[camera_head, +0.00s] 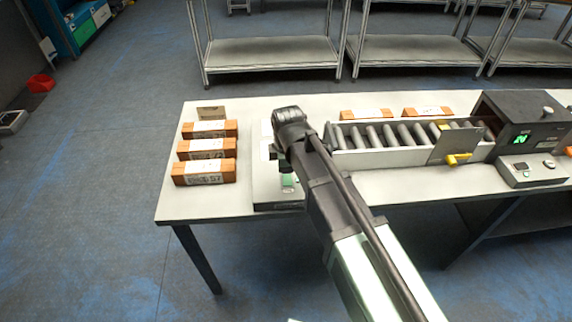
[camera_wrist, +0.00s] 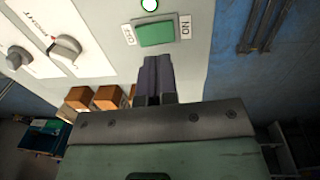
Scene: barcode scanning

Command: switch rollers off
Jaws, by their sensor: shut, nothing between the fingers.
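The green rocker switch (camera_wrist: 156,34) sits on a pale panel (camera_wrist: 205,75) in the wrist view. The "OFF" label (camera_wrist: 127,34) is at its left and the "ON" label (camera_wrist: 185,29) at its right. A round lamp (camera_wrist: 149,5) with a green rim glows white above the switch. My gripper (camera_wrist: 157,62) is shut and empty, its tips just below the switch in the picture. I cannot tell whether they touch. In the head view a bit of green (camera_head: 288,181) shows on the control box (camera_head: 268,185); my arm hides much of the box.
Two knobs (camera_wrist: 65,48) are left of the switch. Orange boxes (camera_head: 204,172) stand left of the control box on the table (camera_head: 235,204). The roller conveyor (camera_head: 385,156) and the dark scanner (camera_head: 520,120) are to the right. Shelves (camera_head: 270,52) stand behind.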

